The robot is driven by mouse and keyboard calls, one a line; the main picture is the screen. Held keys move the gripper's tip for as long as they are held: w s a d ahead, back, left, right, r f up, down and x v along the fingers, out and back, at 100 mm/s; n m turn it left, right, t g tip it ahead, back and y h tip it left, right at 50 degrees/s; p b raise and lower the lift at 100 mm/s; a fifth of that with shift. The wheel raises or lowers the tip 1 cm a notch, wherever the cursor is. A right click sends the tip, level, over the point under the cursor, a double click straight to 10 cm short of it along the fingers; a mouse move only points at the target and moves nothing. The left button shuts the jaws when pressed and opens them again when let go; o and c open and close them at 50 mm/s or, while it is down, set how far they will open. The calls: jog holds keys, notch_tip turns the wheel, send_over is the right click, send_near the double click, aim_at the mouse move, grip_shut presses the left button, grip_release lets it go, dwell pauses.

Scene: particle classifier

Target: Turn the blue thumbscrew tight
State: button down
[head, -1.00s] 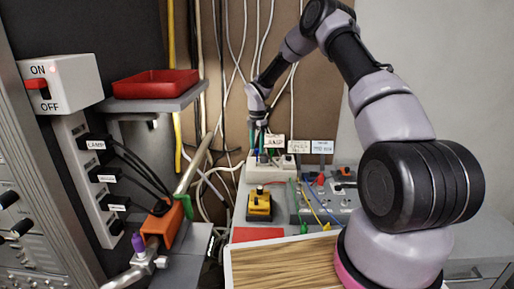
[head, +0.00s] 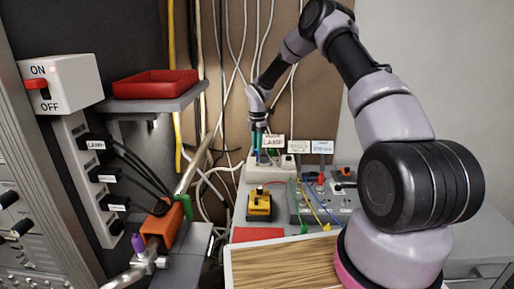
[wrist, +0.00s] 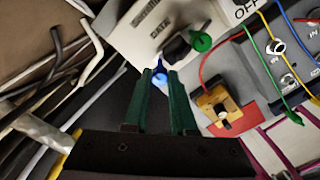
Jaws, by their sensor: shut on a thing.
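The blue thumbscrew (wrist: 158,74) shows in the wrist view between the tips of my green fingers, at the lower edge of the white box (wrist: 150,30) with printed lettering. My gripper (wrist: 160,78) is shut on it, and the fingers hide part of its sides. In the head view my gripper (head: 259,149) points down at the white box (head: 262,170) at the back of the bench. The screw itself is too small to make out clearly there.
A yellow block with a black knob (head: 259,205) stands in front of the white box. A grey panel with wires (head: 320,205) lies to the right. Hanging cables are behind. A purple knob (head: 138,243) sits on a pipe clamp at left. A red tray (head: 155,84) is on a shelf.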

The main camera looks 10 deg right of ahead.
jog(key=m, duration=1.3)
jog(key=shift+s+t, duration=0.1)
jog(key=shift+t, duration=0.2)
jog(key=m, duration=0.4)
jog(key=shift+m, duration=0.3)
jog(key=m, duration=0.3)
jog(key=shift+a+m, duration=0.1)
jog(key=shift+m, duration=0.2)
jog(key=m, duration=0.3)
jog(key=shift+m, duration=0.3)
jog(key=m, duration=0.4)
jog(key=shift+m, duration=1.7)
